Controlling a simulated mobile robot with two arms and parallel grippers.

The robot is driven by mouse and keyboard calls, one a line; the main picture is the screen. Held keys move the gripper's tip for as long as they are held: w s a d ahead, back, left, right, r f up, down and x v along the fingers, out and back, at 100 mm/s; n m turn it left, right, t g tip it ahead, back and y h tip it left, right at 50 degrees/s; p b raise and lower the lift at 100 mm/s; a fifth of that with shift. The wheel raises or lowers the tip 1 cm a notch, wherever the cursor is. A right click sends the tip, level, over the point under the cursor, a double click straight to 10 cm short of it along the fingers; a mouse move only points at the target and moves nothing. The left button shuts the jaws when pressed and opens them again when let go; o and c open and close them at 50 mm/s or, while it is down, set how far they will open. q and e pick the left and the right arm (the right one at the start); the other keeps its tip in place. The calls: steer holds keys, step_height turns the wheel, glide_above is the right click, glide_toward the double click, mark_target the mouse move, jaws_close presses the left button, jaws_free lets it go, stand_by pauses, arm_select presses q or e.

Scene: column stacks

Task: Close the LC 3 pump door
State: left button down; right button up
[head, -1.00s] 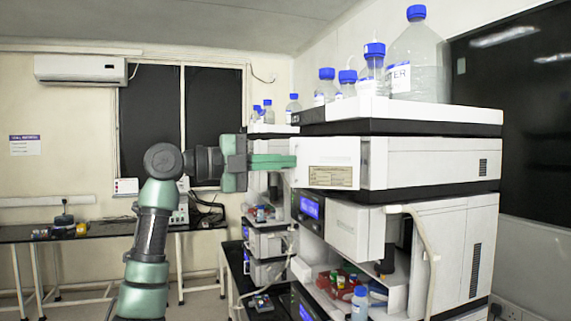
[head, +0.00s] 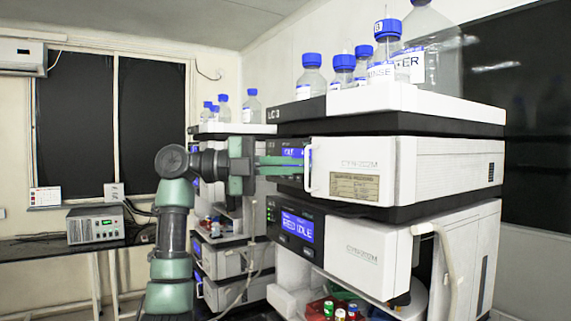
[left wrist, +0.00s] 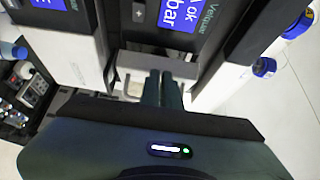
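The LC 3 stack, named by a label on its top edge (head: 281,114), stands at the right in the head view. Its upper module has a lit blue display (head: 292,150) and a white door (head: 350,163) with a tan label and a vertical handle (head: 307,168). The door's left edge stands out beside the display; I cannot tell how wide any gap is. My left gripper (head: 281,165) points right, its fingers together in front of the display, tips beside the handle. The left wrist view shows the fingers (left wrist: 161,87) close together with nothing seen between them. My right gripper is not in view.
Bottles (head: 387,45) with blue caps stand on the stack. A lower module with a display (head: 297,226) and a projecting white front (head: 365,252) lies below. Another stack (head: 221,262) stands behind my left arm. A bench (head: 100,247) with a grey instrument (head: 95,224) is at left.

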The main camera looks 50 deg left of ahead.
arm_select(q)
steer(key=shift+w+d+p, duration=0.1)
steer(key=shift+w+p, duration=0.25)
steer(key=shift+w, duration=1)
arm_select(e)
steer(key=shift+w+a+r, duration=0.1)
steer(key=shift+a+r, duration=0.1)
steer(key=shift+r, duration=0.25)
arm_select(q)
steer(key=shift+d, duration=0.15)
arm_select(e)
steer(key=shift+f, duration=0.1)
